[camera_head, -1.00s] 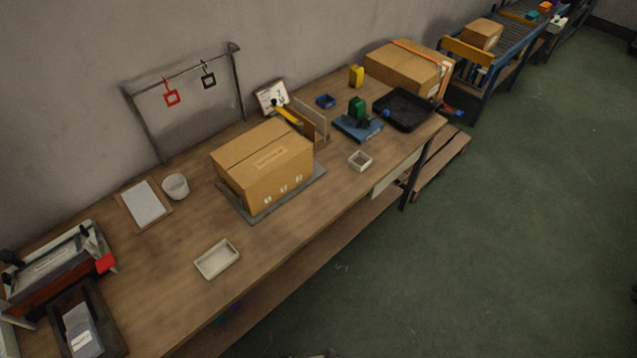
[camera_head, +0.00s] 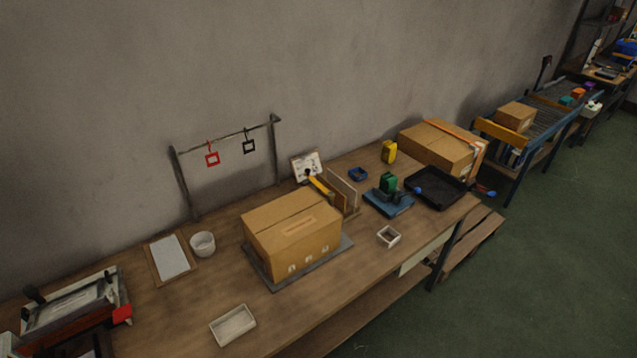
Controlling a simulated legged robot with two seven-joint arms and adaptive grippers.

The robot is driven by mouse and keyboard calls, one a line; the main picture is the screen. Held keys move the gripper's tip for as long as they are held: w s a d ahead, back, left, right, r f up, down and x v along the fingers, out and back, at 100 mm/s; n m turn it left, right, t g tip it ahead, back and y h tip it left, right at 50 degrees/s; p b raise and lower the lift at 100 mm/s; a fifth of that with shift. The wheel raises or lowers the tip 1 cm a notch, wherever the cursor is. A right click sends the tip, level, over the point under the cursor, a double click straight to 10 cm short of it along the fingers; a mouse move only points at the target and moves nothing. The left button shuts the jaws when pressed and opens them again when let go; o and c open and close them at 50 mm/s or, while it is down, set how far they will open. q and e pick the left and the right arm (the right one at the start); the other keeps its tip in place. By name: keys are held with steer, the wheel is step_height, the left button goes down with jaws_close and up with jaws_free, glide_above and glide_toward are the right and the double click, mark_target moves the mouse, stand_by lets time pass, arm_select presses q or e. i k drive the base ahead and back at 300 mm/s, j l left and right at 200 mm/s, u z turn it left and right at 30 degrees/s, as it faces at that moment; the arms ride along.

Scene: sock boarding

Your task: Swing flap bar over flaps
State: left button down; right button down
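A closed cardboard box (camera_head: 292,236) sits on a grey plate (camera_head: 345,249) in the middle of the wooden bench; its top flaps (camera_head: 290,214) lie flat with a seam between them. A yellow bar (camera_head: 320,186) stands just behind the box's right side, near an upright board. Whether this is the flap bar I cannot tell. Neither of my grippers shows in the head view.
A clipboard (camera_head: 170,257), a white cup (camera_head: 202,243) and a white tray (camera_head: 233,325) lie left and in front of the box. A small white box (camera_head: 389,236), a blue device (camera_head: 388,201) and a black tray (camera_head: 437,187) stand to the right. A rack with tags (camera_head: 228,140) stands behind.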

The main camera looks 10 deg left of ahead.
mark_target(329, 194)
steer(key=i+l+u, duration=0.1)
steer(key=l, duration=0.25)
steer(key=i+l, duration=0.3)
steer(key=i+l+u, duration=0.15)
steer(key=l, duration=0.2)
steer(key=i+l+u, duration=0.1)
steer(key=l, duration=0.3)
steer(key=i+l+u, duration=0.1)
steer(key=i+l, duration=0.35)
steer(key=l, duration=0.3)
steer(key=i+l+u, duration=0.15)
steer(key=l, duration=0.25)
